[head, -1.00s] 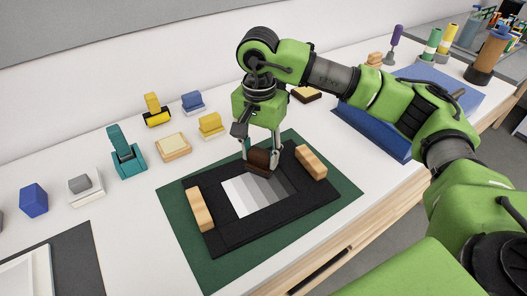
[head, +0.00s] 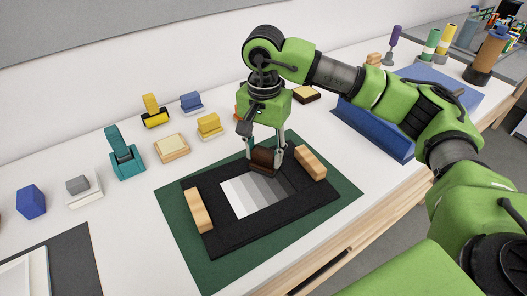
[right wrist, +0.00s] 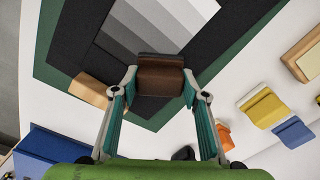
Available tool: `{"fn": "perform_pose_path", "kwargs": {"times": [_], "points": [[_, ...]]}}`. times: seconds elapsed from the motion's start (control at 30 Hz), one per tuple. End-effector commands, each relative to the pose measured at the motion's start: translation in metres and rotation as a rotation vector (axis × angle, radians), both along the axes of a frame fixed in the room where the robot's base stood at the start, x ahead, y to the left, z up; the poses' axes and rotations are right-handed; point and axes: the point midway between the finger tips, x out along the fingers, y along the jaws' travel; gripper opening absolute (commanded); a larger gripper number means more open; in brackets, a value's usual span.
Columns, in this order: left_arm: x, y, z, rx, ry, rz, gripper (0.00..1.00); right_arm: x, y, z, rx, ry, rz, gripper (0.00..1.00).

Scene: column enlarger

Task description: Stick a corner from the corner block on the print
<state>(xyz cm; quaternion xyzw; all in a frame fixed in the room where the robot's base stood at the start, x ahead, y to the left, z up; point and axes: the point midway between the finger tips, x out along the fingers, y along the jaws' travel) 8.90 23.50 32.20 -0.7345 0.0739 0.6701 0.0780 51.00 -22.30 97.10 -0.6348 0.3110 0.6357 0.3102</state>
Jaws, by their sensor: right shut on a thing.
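The print (head: 252,191) is a sheet of grey steps from white to dark, framed by a black mat (head: 240,236) on a green board (head: 190,256). My right gripper (head: 265,158) is shut on a dark brown block (head: 264,160), which may be the corner block. It is at the far edge of the print, over the mat. In the right wrist view the brown block (right wrist: 160,78) sits between both fingertips and overlaps the print's darker end (right wrist: 140,45). I cannot tell whether its underside touches. No separate corner shows. My left gripper is not in view.
Wooden blocks stand on the mat's left (head: 200,211) and right (head: 311,163). Behind the board are a teal stamp-like tool (head: 124,155), a cream block (head: 171,147) and a yellow block (head: 209,124). A blue case (head: 372,128) lies to the right.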

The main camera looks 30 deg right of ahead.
Motion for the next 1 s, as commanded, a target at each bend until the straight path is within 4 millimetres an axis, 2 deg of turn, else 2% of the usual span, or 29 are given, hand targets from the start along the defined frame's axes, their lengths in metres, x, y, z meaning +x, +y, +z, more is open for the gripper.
{"fn": "perform_pose_path", "kwargs": {"times": [0.27, 0.57, 0.8, 1.0], "points": [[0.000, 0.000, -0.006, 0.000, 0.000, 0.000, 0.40, -0.001, -0.012, -0.001, 0.000, 0.000, -0.002, 0.10], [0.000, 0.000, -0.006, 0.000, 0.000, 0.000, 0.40, -0.001, -0.013, 0.000, 0.000, 0.000, -0.001, 0.10], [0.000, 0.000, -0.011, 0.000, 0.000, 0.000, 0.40, -0.001, -0.024, -0.001, 0.001, -0.001, -0.002, 0.10], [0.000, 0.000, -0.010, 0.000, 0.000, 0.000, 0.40, -0.001, -0.024, 0.000, 0.001, -0.001, -0.001, 0.10]]}}
